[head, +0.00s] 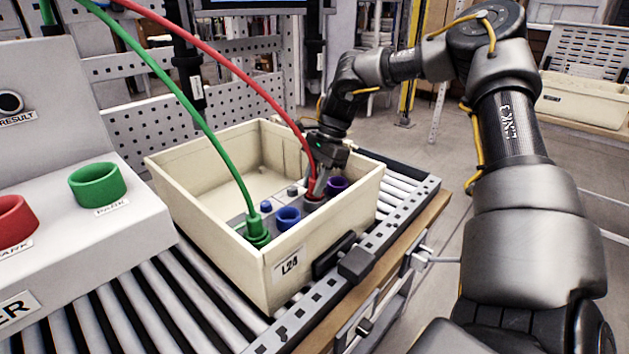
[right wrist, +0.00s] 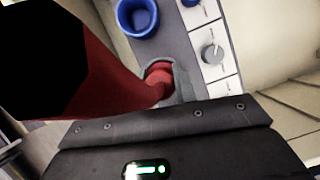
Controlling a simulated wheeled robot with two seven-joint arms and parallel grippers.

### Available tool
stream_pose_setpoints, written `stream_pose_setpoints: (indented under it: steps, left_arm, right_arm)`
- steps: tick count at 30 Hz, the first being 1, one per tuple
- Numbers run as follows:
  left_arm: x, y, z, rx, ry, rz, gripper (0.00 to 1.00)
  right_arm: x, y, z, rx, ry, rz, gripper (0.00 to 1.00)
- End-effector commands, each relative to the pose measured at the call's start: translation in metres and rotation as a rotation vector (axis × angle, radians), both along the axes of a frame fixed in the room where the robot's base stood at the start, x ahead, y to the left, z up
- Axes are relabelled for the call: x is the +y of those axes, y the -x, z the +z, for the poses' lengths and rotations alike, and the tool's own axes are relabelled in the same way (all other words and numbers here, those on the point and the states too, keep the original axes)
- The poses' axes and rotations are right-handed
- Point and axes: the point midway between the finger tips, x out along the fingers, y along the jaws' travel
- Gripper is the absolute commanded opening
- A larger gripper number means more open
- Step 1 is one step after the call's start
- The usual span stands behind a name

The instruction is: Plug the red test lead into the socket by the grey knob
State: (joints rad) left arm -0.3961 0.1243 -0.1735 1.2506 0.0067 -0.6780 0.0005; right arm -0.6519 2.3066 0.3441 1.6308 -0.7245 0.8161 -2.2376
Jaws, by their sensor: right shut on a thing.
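The red test lead (head: 262,92) hangs down from the upper left to its red plug end in the crate. My right gripper (head: 317,186) is shut on this end, low over the panel in the crate. In the right wrist view the red lead (right wrist: 110,75) runs from the left to the grey fingertips. The grey knob (right wrist: 212,54) is just to the right of the red end there; it also shows in the head view (head: 292,190). The red end is down at the panel beside this knob. The fingers hide its contact, so I cannot tell how deep it sits.
The cream crate (head: 345,215) stands on a roller conveyor (head: 215,300). A green lead (head: 185,105) stands in a green socket. A blue socket (head: 288,217) and a purple socket (head: 337,185) are empty nearby.

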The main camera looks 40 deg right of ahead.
Motion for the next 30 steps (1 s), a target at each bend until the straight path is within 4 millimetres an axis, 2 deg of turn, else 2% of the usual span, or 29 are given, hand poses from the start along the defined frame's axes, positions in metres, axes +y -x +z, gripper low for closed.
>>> stream_pose_setpoints:
  steps: [11, 12, 17, 26, 30]
  left_arm:
    - [0.000, 0.000, -0.002, 0.000, 0.000, 0.000, 0.54]
    - [0.000, 0.000, -0.002, 0.000, 0.000, 0.000, 0.54]
    - [0.000, 0.000, -0.002, 0.000, 0.000, 0.000, 0.54]
    - [0.000, 0.000, -0.002, 0.000, 0.000, 0.000, 0.54]
    - [0.000, 0.000, -0.001, 0.000, 0.000, 0.000, 0.54]
  right_arm:
    - [0.000, 0.000, -0.003, 0.000, 0.000, 0.000, 0.04]
    - [0.000, 0.000, -0.003, 0.000, 0.000, 0.000, 0.32]
    - [0.000, 0.000, -0.003, 0.000, 0.000, 0.000, 0.53]
    - [-0.001, 0.000, -0.002, 0.000, 0.000, 0.000, 0.54]
    - [-0.006, 0.000, 0.012, -0.002, 0.002, 0.000, 0.54]
